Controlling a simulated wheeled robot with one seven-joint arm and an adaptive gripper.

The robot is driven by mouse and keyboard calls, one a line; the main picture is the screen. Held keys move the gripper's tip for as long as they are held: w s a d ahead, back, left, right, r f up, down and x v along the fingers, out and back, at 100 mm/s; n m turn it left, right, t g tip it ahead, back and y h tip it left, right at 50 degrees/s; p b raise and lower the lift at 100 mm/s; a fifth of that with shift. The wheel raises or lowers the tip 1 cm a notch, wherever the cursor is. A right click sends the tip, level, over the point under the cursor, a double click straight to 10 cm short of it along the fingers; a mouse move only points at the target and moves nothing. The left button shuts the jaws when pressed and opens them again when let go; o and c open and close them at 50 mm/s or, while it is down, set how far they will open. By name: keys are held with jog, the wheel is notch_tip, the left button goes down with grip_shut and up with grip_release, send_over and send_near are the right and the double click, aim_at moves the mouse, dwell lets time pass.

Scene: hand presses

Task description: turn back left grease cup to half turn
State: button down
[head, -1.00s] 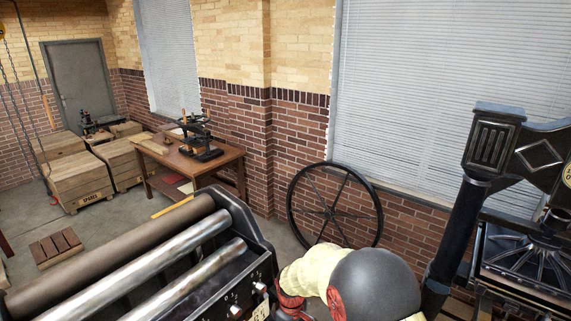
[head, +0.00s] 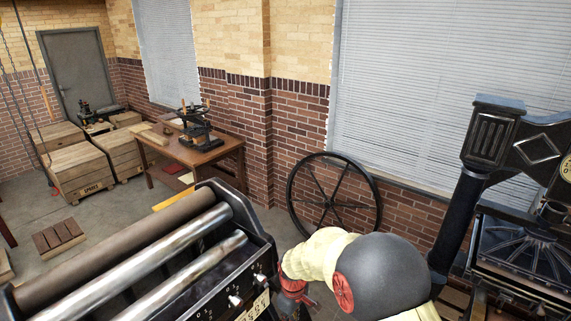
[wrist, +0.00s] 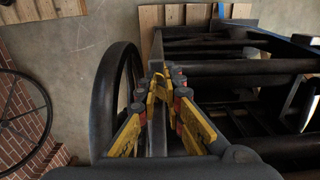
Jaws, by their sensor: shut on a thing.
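My gripper (wrist: 168,88) shows in the wrist view with yellow fingers, closed in beside the black frame of a press. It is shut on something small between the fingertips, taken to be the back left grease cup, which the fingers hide. The cup's turn cannot be read. In the head view my arm reaches down past the right end of the black roller press (head: 246,262), and the fingers cannot be made out there. Small bright knobs (head: 258,278) with marks beside them sit on that press's end panel.
In the wrist view a black wheel (wrist: 103,100) stands close left of my fingers, and black bars (wrist: 235,67) lie to the right. A spoked wheel (head: 291,195) leans at the wall. Another black press (head: 457,215) stands at the right. Crates (head: 80,170) stand far left.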

notch_tip(320, 180, up, 3)
jog(key=shift+f+p, duration=0.15)
jog(key=shift+p, duration=0.35)
jog(key=c, duration=2.6)
grip_release()
